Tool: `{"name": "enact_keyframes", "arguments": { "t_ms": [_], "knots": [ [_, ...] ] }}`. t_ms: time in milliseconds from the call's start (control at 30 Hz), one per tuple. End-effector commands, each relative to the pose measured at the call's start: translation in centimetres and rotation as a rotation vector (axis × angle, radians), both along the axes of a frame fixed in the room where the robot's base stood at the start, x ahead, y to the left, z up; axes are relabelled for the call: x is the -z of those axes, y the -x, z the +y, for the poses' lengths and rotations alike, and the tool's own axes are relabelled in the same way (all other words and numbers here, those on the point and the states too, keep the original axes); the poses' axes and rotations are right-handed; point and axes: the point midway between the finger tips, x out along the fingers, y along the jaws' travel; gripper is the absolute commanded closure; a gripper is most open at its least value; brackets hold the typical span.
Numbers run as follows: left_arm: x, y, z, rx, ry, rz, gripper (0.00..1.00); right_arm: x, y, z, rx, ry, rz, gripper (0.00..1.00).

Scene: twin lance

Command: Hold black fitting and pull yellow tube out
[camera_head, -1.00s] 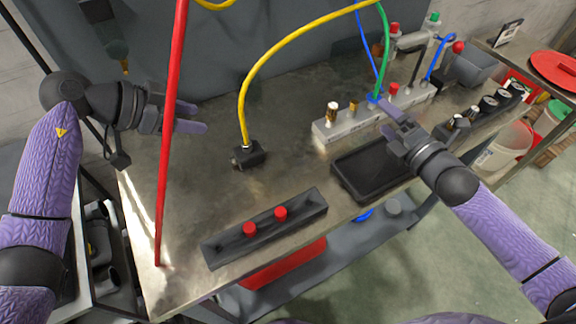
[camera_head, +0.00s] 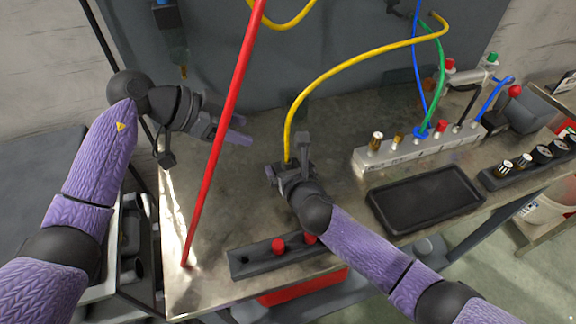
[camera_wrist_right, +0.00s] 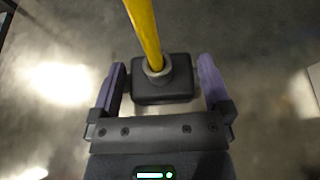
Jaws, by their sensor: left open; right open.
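The yellow tube (camera_head: 330,69) rises from the black fitting on the table and arcs up to the right in the head view. In the right wrist view the tube (camera_wrist_right: 145,30) stands in a grey collar on top of the black fitting (camera_wrist_right: 165,88). My right gripper (camera_wrist_right: 163,80) is open, with one purple finger on each side of the fitting; small gaps show between fingers and fitting. In the head view this gripper (camera_head: 288,168) largely hides the fitting. My left gripper (camera_head: 240,138) is open and empty, left of the tube, behind the red tube.
A red tube (camera_head: 222,135) slants up in front of my left gripper. A black holder (camera_head: 255,262) with red caps is at the front edge. A black tray (camera_head: 425,198) and a grey block (camera_head: 410,152) with fittings and tubes stand to the right.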

Motion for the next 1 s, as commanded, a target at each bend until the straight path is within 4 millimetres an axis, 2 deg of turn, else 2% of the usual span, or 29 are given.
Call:
{"name": "enact_keyframes", "arguments": {
  "t_ms": [100,367,700,800,867,967,1000],
  "knots": [
    [-0.01,0.0,-0.01,0.0,0.0,0.0,0.41,0.28,-0.62,0.21,0.001,-0.001,0.002,0.0],
    [-0.01,0.0,-0.01,0.0,0.0,0.0,0.41,0.36,-0.71,0.23,0.0,-0.002,0.003,0.02],
    [0.0,0.0,0.0,0.0,0.0,0.0,0.41,0.36,-0.69,0.21,0.0,-0.002,0.003,0.74],
    [-0.02,-0.01,-0.03,0.016,-0.007,-0.019,0.56,0.36,-0.68,0.21,0.0,-0.002,0.003,0.76],
    [-0.06,-0.04,-0.11,0.07,-0.03,-0.082,0.56,0.36,-0.68,0.21,0.0,-0.002,0.003,0.76],
    [-0.27,-0.13,-0.38,0.267,-0.113,-0.311,0.56,0.36,-0.68,0.21,0.0,-0.002,0.003,0.76],
    [-0.35,-0.18,-0.53,0.377,-0.159,-0.435,0.56,0.36,-0.68,0.21,0.0,-0.002,0.003,0.76]
  ]
}}
